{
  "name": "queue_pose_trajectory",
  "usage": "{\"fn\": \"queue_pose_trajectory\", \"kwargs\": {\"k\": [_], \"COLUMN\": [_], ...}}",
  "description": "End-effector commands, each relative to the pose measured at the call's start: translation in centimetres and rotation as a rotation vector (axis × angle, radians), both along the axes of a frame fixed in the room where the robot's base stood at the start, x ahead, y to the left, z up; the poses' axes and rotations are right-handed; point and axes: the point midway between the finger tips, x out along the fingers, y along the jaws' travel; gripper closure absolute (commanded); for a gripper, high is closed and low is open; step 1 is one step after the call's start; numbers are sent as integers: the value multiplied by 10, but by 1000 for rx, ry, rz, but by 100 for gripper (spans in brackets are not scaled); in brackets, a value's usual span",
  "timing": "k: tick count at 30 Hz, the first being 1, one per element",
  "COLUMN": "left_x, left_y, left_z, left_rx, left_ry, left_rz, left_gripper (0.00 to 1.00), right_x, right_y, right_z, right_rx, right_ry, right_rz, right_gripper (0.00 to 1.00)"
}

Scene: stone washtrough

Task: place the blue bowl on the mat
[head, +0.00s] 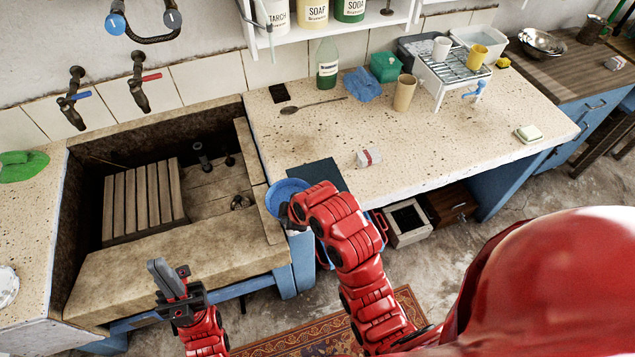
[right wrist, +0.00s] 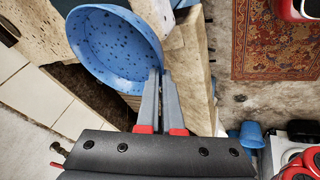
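The blue speckled bowl (head: 284,194) is at the right edge of the stone trough, partly hidden by my right arm. In the right wrist view the bowl (right wrist: 105,48) is large and tilted. My right gripper (right wrist: 160,75) is shut on its rim, one grey finger on each side. A dark flat mat (head: 318,173) lies on the speckled counter just right of the bowl, its lower part hidden by my right arm. My left gripper (head: 162,272) is in front of the trough and holds nothing visible; the gap between its fingers is unclear.
A small white box with a red band (head: 368,157) lies right of the mat. A wooden spoon (head: 310,105), blue cloth (head: 362,85) and tan cup (head: 404,93) are farther back. The trough (head: 95,265) holds a slatted wooden board (head: 144,200). The counter's middle is clear.

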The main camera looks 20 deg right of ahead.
Motion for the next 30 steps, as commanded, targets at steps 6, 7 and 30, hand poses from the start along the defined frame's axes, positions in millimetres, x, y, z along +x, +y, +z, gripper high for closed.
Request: {"fn": "queue_pose_trajectory", "kwargs": {"k": [6,7,30], "left_x": [0,0,0], "left_y": [0,0,0], "left_z": [33,36,81], "left_rx": [0,0,0], "left_ry": [-1,-1,0], "left_rz": [0,0,0], "left_gripper": [100,100,100], "right_x": [40,45,81], "right_y": [-53,-59,-102], "right_z": [-1,-2,-42], "right_rx": [-1,-2,0], "right_ry": [8,5,1], "right_rz": [-9,-8,-3], "right_gripper": [100,100,100]}}
